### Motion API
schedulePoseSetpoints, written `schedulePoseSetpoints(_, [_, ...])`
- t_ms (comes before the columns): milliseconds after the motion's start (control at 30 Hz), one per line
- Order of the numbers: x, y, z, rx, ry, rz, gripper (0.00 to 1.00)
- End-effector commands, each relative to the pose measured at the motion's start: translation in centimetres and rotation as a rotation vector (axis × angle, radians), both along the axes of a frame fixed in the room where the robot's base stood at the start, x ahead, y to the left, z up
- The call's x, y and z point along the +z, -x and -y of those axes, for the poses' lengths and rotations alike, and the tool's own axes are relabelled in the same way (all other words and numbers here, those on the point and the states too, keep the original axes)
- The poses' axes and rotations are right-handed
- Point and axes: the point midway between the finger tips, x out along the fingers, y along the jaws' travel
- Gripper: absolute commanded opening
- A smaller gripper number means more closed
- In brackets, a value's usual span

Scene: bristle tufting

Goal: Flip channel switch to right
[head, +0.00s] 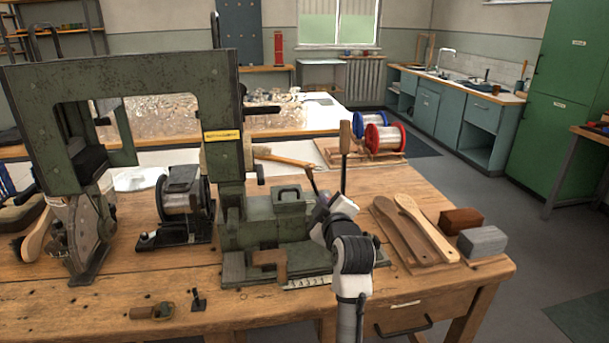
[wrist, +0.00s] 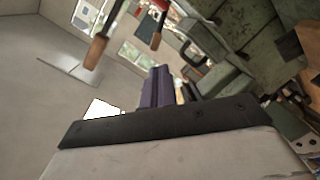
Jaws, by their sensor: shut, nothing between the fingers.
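My gripper (head: 324,201) is beside the right end of the green tufting machine (head: 262,232) in the head view, with its tip raised above the bench. In the wrist view its purple fingers (wrist: 155,88) are together with nothing between them. No part is clearly marked as the channel switch. A small black upright piece (head: 198,300) stands near the bench's front edge, well left of my gripper; I cannot tell whether it is the switch. A lever with a wooden handle (head: 345,138) rises just behind my gripper, and it seems apart from the fingers.
Wooden brush handles (head: 424,229) lie right of my arm, with a brown block (head: 462,221) and a grey block (head: 482,242) beyond them. A wire spool (head: 184,198) stands left of the machine.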

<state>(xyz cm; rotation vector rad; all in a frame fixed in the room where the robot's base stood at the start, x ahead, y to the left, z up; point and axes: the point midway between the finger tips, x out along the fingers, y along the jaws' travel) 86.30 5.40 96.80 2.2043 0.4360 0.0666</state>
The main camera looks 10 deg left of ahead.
Motion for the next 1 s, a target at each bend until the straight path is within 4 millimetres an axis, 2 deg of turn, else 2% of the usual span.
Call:
schedulePoseSetpoints(200, [-0.1, -2.5, -0.4, 0.143, 0.31, 0.11, 0.0])
schedulePoseSetpoints(500, [0.4, -5.0, -0.9, 0.313, 0.687, 0.327, 0.0])
schedulePoseSetpoints(733, [0.6, -5.9, -0.8, 0.373, 0.844, 0.442, 0.0])
schedulePoseSetpoints(1000, [0.7, -6.1, -0.8, 0.384, 0.879, 0.47, 0.0])
